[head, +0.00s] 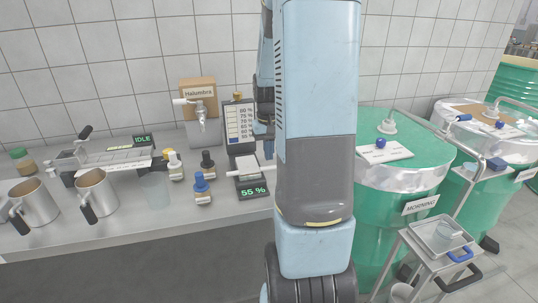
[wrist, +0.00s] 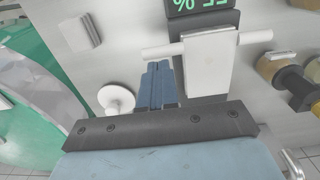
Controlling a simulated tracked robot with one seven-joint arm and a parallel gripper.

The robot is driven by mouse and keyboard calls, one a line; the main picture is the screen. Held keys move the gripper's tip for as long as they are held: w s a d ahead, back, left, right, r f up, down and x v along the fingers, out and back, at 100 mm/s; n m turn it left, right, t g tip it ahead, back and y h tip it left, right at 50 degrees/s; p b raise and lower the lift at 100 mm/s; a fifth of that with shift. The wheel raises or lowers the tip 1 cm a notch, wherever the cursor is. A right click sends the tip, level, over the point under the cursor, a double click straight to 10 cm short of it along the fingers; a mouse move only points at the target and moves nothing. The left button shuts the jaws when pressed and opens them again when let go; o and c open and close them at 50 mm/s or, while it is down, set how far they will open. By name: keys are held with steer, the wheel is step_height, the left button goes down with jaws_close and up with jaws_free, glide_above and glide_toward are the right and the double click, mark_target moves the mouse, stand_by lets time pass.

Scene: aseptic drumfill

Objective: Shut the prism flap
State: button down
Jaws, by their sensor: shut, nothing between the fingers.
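The prism flap is a white plate with a rod along one edge. In the wrist view the flap (wrist: 209,62) lies over the dark body of the meter, whose green digits show at the top edge. In the head view the flap (head: 246,166) appears tilted up above the meter (head: 252,190), which reads 55 %; its exact angle is unclear. My gripper (wrist: 158,75) shows in the wrist view as blue fingers, shut and empty, just left of the flap and close to its rod. Whether they touch cannot be told. In the head view my arm hides the gripper.
Small bottles, one with a blue cap (head: 202,188), stand left of the meter. A percent chart (head: 239,122) stands behind it. A round white knob-like piece (wrist: 117,98) lies left of my fingers. Green drums (head: 400,190) stand right of the bench.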

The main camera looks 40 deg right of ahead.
step_height(320, 180, up, 13)
steer(key=shift+w, duration=0.15)
stand_by(0.5)
steer(key=s+a+r+n+t, duration=0.2)
steer(key=s+a+r+t, duration=0.1)
steer(key=s+a, duration=0.5)
steer(key=s+a+r+n+t, duration=0.2)
steer(key=s+a+r, duration=0.2)
steer(key=s+a, duration=0.4)
steer(key=a, duration=0.4)
steer(key=shift+a+t, duration=0.2)
steer(key=shift+t, duration=0.2)
